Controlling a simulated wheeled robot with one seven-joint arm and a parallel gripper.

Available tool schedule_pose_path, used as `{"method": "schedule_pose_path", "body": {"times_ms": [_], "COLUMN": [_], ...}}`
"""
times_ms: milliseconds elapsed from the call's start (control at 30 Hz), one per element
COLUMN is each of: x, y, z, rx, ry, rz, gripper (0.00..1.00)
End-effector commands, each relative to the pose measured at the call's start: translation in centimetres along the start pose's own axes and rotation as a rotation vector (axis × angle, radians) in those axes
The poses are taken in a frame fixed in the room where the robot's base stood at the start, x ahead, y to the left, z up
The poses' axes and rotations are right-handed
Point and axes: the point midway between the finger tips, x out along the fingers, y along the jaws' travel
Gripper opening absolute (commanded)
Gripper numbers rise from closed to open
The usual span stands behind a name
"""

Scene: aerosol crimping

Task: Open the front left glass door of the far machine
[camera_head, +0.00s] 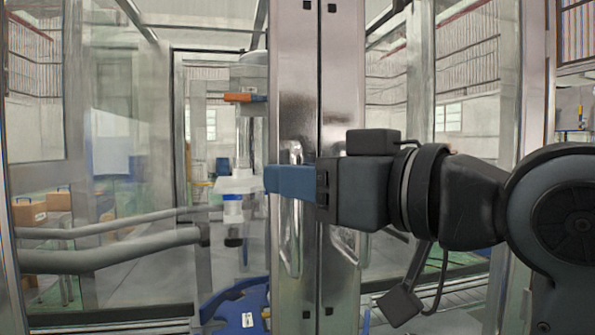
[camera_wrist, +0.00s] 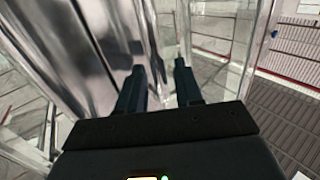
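The front left glass door (camera_head: 105,150) of the machine is a clear pane with a wide shiny metal frame post (camera_head: 294,80) along its right side. It looks closed, with its post meeting the right door's post (camera_head: 342,80) at a thin dark seam. A vertical bar handle (camera_head: 291,240) is on the left post. My gripper (camera_head: 270,180) reaches in from the right, its blue fingers across the left post at the height of the handle's upper part. In the wrist view the two fingers (camera_wrist: 160,75) are apart, close to the shiny metal post (camera_wrist: 85,45). Contact with the handle cannot be told.
Grey horizontal tubes (camera_head: 110,255) run at the left. Behind the glass are a blue curved part (camera_head: 238,308) and an orange-tipped part (camera_head: 245,97). Cardboard boxes (camera_head: 60,200) show at the far left. In the wrist view, dark floor grating (camera_wrist: 292,105) lies at the right.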

Motion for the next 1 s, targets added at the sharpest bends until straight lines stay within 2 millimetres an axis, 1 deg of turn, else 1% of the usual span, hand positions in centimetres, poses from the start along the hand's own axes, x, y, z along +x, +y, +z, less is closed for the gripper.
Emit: {"method": "schedule_pose_path", "body": {"times_ms": [100,367,733,1000], "x": [0.62,0.7,0.67,0.67], "y": [-0.01,0.0,0.01,0.02], "z": [-0.01,0.02,0.03,0.03], "rx": [0.0,0.0,0.0,0.0], "ry": [0.0,0.001,0.001,0.001], "rz": [0.0,0.001,0.001,0.001], "gripper": [0.35,0.35,0.0,0.0]}}
